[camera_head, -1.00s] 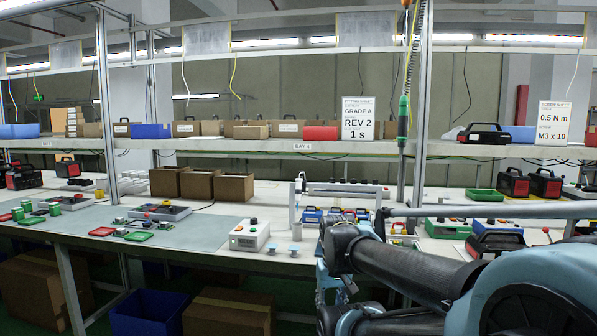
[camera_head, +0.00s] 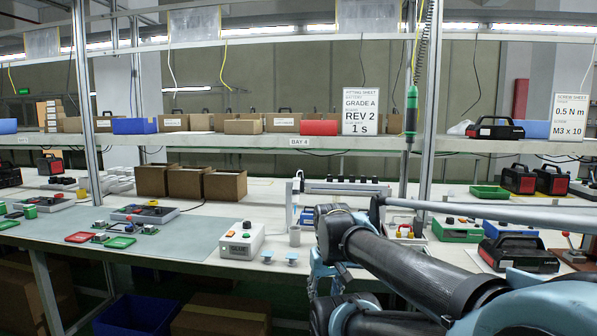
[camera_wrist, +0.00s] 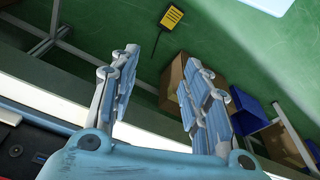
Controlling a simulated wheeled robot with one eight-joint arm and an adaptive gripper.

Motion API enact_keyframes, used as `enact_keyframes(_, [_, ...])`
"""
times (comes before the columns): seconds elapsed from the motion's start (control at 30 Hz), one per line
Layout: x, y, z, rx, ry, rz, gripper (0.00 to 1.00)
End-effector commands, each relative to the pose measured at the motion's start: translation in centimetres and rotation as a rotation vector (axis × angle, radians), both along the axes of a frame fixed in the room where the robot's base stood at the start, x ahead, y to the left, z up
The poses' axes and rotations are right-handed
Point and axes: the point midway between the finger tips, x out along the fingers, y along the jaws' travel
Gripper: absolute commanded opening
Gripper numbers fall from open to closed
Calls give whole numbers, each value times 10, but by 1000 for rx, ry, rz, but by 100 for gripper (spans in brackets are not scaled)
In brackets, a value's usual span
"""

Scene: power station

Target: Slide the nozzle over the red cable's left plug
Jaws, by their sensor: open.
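I cannot make out the nozzle, the red cable or its left plug for certain in either view. A small grey cylinder (camera_head: 295,236) stands upright on the bench beside my arm in the head view, but I cannot tell whether it is the nozzle. My gripper (camera_wrist: 165,62) is open and empty in the wrist view. Its two fingers are apart, with green floor and a cardboard box beyond them. In the head view my arm hides part of the bench, and I cannot make out the fingertips there.
A white control box (camera_head: 241,242) and two small light-blue pieces (camera_head: 267,256) sit near the bench's front edge. A white frame (camera_head: 345,187) stands behind my arm. Green (camera_head: 457,229) and black-red (camera_head: 519,252) cases stand at right. A blue bin (camera_head: 133,315) is below.

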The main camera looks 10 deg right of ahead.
Motion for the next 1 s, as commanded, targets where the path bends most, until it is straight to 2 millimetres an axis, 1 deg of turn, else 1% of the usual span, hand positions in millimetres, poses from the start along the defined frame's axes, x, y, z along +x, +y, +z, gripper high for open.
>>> enact_keyframes(0.17, [36, 0, 56, -24, 3, 83, 43])
enact_keyframes(0.2, [47, 0, 73, -31, 4, 110, 43])
enact_keyframes(0.27, [64, -1, 98, -44, 6, 154, 43])
enact_keyframes(0.3, [76, -1, 115, -52, 7, 183, 43])
enact_keyframes(0.37, [94, -1, 140, -65, 10, 228, 43])
enact_keyframes(0.4, [106, -1, 155, -74, 11, 257, 43])
enact_keyframes(0.47, [125, 0, 179, -86, 14, 300, 43])
enact_keyframes(0.5, [137, 0, 194, -94, 16, 330, 43])
enact_keyframes(0.57, [155, 1, 216, -106, 18, 373, 43])
enact_keyframes(0.6, [167, 1, 231, -114, 20, 403, 43])
enact_keyframes(0.67, [186, 2, 252, -126, 23, 448, 43])
enact_keyframes(0.8, [229, 4, 298, -155, 31, 551, 43])
enact_keyframes(1.0, [290, 7, 356, -193, 44, 697, 43])
